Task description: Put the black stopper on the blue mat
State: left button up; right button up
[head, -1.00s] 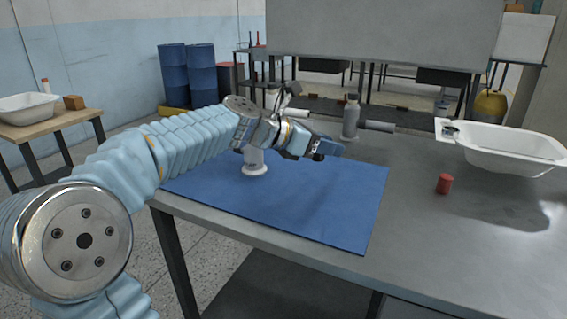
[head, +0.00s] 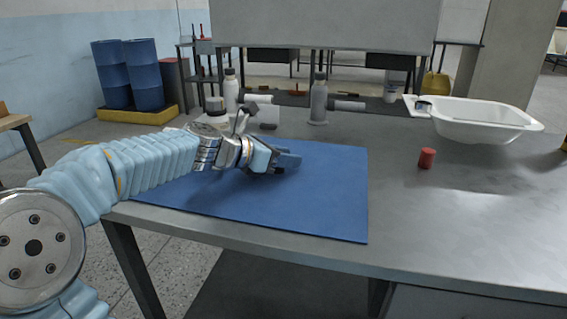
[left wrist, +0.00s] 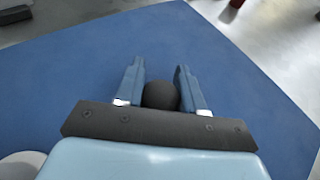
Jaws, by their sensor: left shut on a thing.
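The black stopper (left wrist: 160,95) is a dark round piece between the two blue fingers of my left gripper (left wrist: 160,82) in the left wrist view. The fingers are shut on it. In the head view my left gripper (head: 290,158) is low over the blue mat (head: 325,205), and the stopper is hidden. I cannot tell whether the stopper touches the mat. The mat lies flat on the grey table and also fills much of the left wrist view (left wrist: 60,80). My right gripper is not in view.
A red cylinder (head: 427,158) stands on the table right of the mat. A white tub (head: 485,118) with a dark fitting on its rim is at the back right. Bottles (head: 319,100) and white pieces stand behind the mat. The mat's front right part is clear.

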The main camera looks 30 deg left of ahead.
pick_arm(q)
jog(key=shift+f, duration=0.1)
jog(key=o, duration=1)
jog(key=shift+r, duration=0.25)
jog(key=shift+s+a+r, duration=0.1)
jog(key=shift+s, duration=0.15)
jog(key=v, duration=1.1)
jog(key=shift+s+a+p, duration=0.1)
jog(key=shift+s+p, duration=0.05)
jog(key=shift+p, duration=0.15)
